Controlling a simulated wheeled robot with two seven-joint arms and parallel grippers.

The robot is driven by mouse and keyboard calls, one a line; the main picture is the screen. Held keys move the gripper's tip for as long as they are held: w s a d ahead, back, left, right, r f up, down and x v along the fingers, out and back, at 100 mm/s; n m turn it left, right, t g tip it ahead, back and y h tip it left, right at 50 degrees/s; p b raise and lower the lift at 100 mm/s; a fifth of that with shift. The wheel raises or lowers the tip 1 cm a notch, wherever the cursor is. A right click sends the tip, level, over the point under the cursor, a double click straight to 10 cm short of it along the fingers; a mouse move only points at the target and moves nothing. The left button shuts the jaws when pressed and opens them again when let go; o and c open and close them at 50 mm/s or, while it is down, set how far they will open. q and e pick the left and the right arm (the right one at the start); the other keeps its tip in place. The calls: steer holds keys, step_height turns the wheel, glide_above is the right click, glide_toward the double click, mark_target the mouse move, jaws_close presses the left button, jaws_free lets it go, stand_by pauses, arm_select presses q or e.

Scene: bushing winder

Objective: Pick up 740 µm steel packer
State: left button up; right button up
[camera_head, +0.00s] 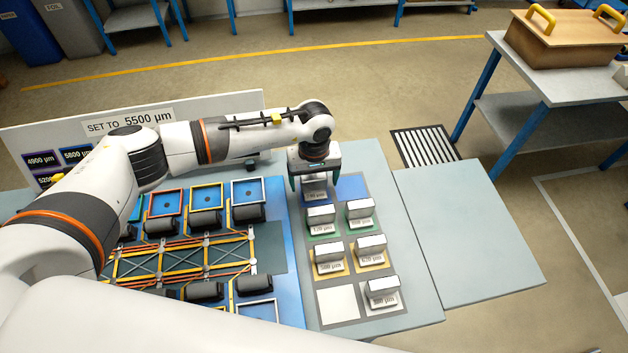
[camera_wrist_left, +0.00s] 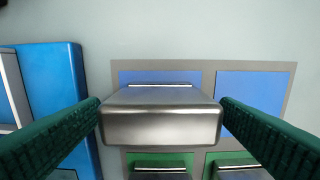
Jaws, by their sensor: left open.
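My left gripper (camera_head: 316,184) points down over the far-left blue cell of the grey packer board (camera_head: 309,239). A steel packer (camera_head: 315,192) stands in that cell, partly covered by the gripper; its label is too small to read surely. In the left wrist view this bright steel packer (camera_wrist_left: 160,118) lies between the two dark green fingers of my left gripper (camera_wrist_left: 160,112). The fingers are open, one on each side of it; I cannot tell whether they touch it. My right gripper is not in view.
Several labelled steel packers stand close by on green, yellow and white cells, including one at the near right (camera_head: 381,287). The far-right blue cell (camera_head: 352,187) is empty. A frame with blue trays (camera_head: 248,191) lies to the left. A sign (camera_head: 130,121) reads "SET TO 5500 µm".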

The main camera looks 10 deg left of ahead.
arm_select(q)
steer(key=c, duration=1.2)
steer(key=shift+c, duration=0.2)
steer(key=shift+r, duration=0.15)
